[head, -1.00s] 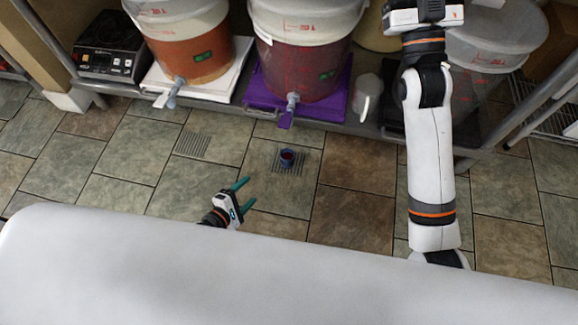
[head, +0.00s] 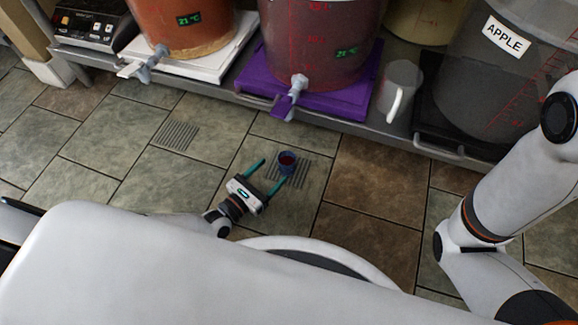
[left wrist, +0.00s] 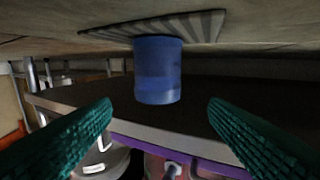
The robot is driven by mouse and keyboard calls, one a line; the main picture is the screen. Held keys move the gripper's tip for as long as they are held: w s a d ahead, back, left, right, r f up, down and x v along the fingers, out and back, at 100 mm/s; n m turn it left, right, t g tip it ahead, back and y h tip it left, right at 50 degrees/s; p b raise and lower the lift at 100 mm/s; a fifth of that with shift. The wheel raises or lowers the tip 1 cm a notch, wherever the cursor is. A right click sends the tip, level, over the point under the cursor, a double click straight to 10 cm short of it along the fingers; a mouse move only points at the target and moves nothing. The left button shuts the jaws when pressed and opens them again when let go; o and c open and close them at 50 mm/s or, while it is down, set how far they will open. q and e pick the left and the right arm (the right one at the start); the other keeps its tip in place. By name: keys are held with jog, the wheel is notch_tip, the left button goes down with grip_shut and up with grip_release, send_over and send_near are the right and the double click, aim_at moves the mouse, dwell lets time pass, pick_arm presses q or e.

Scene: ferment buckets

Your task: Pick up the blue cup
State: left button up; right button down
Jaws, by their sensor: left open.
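The blue cup (head: 287,163), with dark red inside, stands on a floor drain grate. In the left wrist view, which is upside down, the blue cup (left wrist: 158,70) is ahead, centred between the fingers and apart from both. My left gripper (head: 268,171) is low by the floor, open and empty, its teal fingers pointing toward the cup. The right fingertip looks close to the cup in the head view. The teal fingers (left wrist: 160,130) also show spread wide in the left wrist view. My right arm is at the right edge of the head view; its gripper is out of frame.
Tiled floor around the cup is clear.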

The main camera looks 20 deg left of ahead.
aim_at(292, 155)
pick_arm(q)
jog(key=b+x, duration=0.1)
jog(key=x, duration=0.3)
jog(key=shift+d+f, duration=0.1)
jog(key=b+x, duration=0.1)
jog(key=x, duration=0.1)
jog(key=b+x, duration=0.2)
jog(key=shift+w+d+f, duration=0.1)
jog(key=shift+f, duration=0.15)
jog(key=shift+w+d+r+b, duration=0.1)
jog(key=shift+w+d+b, duration=0.05)
jog(key=shift+w+b, duration=0.25)
jog(key=c, duration=1.1)
jog(key=shift+r, duration=0.1)
